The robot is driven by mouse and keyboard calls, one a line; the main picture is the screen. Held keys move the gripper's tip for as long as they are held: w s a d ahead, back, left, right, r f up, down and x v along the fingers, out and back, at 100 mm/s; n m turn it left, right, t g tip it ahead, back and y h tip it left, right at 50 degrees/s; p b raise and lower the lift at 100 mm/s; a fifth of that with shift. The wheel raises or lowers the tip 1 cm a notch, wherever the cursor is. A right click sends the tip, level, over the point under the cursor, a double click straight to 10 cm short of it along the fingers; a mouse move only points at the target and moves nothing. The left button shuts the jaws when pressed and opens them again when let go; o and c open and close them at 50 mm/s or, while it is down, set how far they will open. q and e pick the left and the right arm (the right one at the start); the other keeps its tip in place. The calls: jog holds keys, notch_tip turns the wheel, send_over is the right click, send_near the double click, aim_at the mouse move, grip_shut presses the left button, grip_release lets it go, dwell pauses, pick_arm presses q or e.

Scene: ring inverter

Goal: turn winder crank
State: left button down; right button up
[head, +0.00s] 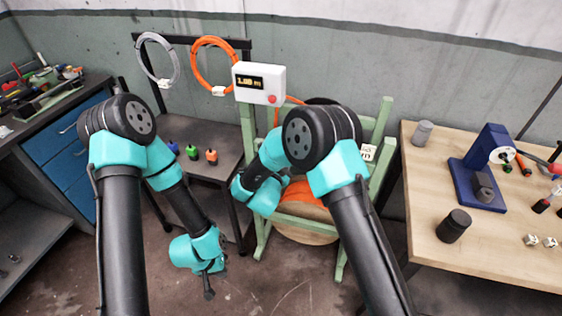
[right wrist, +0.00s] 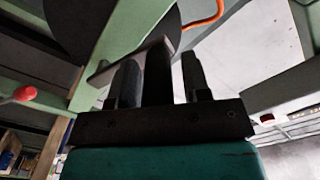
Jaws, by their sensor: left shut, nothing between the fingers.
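The winder is a pale green frame (head: 384,128) with a large reel of orange cable (head: 300,194) low inside it. My left gripper (head: 208,288) hangs shut and empty, pointing down, left of the winder. My right arm reaches to the winder's left side, and its wrist hides the right fingertips in the head view. In the right wrist view, my right gripper (right wrist: 159,62) has its fingers apart, with a dark upright bar (right wrist: 158,78), perhaps the crank handle, between them. A gap shows between this bar and the right finger. A grey flat arm (right wrist: 112,70) runs behind the fingers.
A white counter box (head: 259,83) with a display stands above the winder. Grey (head: 157,60) and orange (head: 212,66) cable coils hang on a rack at the left. A wooden table (head: 485,240) with a blue device (head: 480,172) stands right; a workbench (head: 50,105) stands left.

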jog(key=shift+o, duration=0.7)
jog(key=v, duration=0.7)
jog(key=shift+s, duration=0.25)
jog(key=shift+w, duration=0.15)
dwell(1.0)
jog(key=shift+x, duration=3.65)
